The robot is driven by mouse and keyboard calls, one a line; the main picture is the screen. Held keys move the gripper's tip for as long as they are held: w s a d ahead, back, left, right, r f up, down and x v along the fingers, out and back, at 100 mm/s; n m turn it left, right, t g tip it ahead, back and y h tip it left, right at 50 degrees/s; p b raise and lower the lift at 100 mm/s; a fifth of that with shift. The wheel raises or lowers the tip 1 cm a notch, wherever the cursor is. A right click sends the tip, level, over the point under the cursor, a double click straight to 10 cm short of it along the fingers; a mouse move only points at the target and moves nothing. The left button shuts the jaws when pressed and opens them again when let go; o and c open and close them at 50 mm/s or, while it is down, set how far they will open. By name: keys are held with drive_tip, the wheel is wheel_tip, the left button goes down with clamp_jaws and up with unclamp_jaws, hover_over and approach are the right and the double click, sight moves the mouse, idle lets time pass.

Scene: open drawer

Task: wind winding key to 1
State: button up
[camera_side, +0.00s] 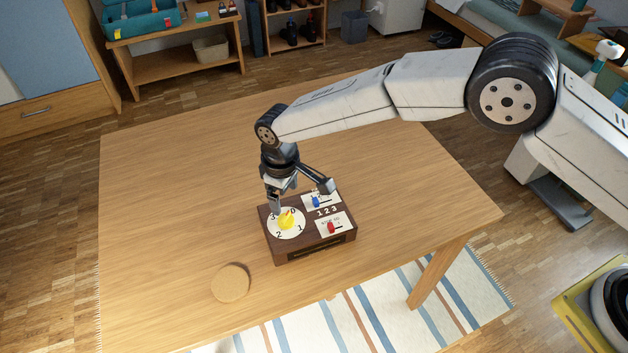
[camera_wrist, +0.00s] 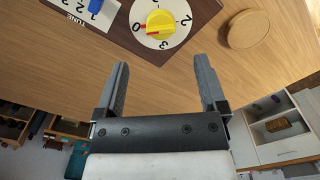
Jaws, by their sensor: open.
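The winding key (camera_side: 287,219) is a yellow knob on a white round dial (camera_side: 276,229) marked 0, 1, 2 and 3, on a dark brown box (camera_side: 290,254). In the wrist view, the yellow key (camera_wrist: 160,22) shows a red mark on its left side, toward the 0. The number 1 is outside that view. My gripper (camera_side: 302,198) is open and empty above the box's back edge, with its fingers spread. In the wrist view, the fingertips (camera_wrist: 162,62) stand short of the dial and apart from the key.
A blue slider (camera_side: 316,202) with numbers 1 2 3 and a red switch (camera_side: 331,228) sit on the box's right half. A round cork coaster (camera_side: 230,283) lies at the front left. The wooden table (camera_side: 160,190) is otherwise clear.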

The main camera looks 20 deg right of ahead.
sight(286, 217)
drive_tip(key=shift+f, duration=0.15)
drive_tip(key=shift+f, duration=3.8)
clamp_jaws()
